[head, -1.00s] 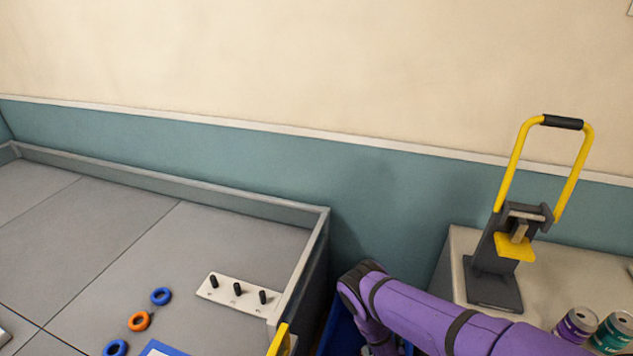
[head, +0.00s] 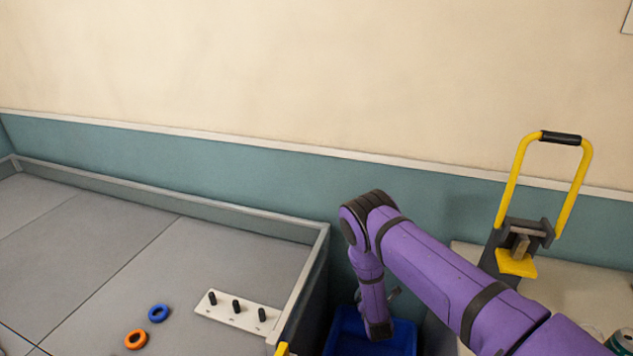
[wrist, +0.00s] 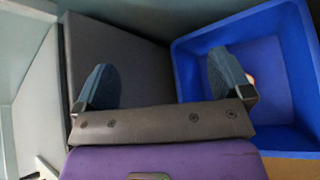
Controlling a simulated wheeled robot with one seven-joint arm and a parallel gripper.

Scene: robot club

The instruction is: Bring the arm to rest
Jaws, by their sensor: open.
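My purple arm reaches in from the lower right in the head view, with its elbow up and its forearm hanging down over the blue bin (head: 345,338). In the wrist view my gripper (wrist: 165,85) has its two dark blue fingers spread wide apart with nothing between them. The right finger overlaps the blue bin (wrist: 290,60), and the left finger is in front of a dark grey panel (wrist: 90,50). The fingertips are hidden in the head view.
A grey walled table (head: 80,260) on the left holds a white peg strip (head: 215,312), a blue ring (head: 158,313) and an orange ring (head: 136,339). A yellow-handled press (head: 517,262) stands on a pale counter (head: 590,295) at right, beside my arm. The wall is behind.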

